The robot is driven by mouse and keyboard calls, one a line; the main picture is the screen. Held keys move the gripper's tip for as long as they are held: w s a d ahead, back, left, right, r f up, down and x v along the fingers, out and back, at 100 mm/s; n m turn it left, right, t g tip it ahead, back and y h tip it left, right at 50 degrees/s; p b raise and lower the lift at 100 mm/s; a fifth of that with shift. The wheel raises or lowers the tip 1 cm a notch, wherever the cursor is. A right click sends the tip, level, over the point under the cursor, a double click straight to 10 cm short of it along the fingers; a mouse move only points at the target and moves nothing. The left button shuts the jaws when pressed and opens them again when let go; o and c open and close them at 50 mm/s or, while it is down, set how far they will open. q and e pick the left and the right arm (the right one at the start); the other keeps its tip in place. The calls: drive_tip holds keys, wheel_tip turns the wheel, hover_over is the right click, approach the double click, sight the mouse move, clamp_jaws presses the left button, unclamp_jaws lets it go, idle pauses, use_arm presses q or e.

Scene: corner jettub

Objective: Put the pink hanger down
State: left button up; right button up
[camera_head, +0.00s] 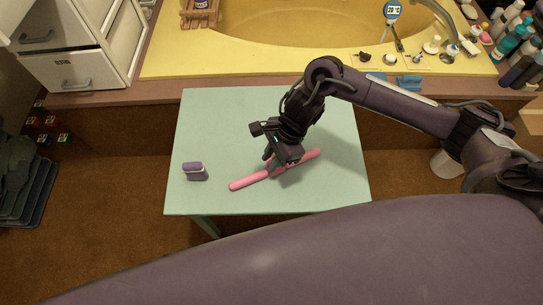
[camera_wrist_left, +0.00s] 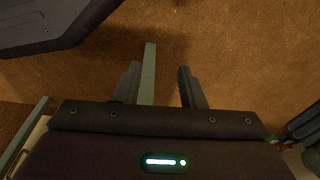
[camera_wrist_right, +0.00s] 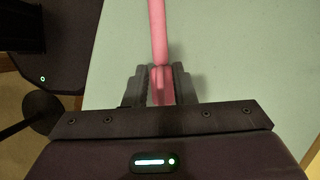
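The pink hanger (camera_head: 249,181) is a long pink bar over the pale green table (camera_head: 208,124), slanting up to the right. I cannot tell whether it touches the tabletop or hangs just above it. My right gripper (camera_head: 277,163) is at its middle, pointing down. In the right wrist view the fingers (camera_wrist_right: 161,86) are close on both sides of a pink part of the hanger (camera_wrist_right: 160,35), shut on it. The gripper hides part of the hanger in the head view. My left gripper (camera_wrist_left: 160,82) is open and empty above the brown floor, outside the head view.
A small purple and grey item (camera_head: 194,171) stands on the table left of the hanger. The yellow tub (camera_head: 230,60) with its rim items lies behind the table. White drawers (camera_head: 85,70) stand at the back left. The table's left back area is clear.

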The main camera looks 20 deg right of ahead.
drive_tip(key=shift+o, duration=0.2)
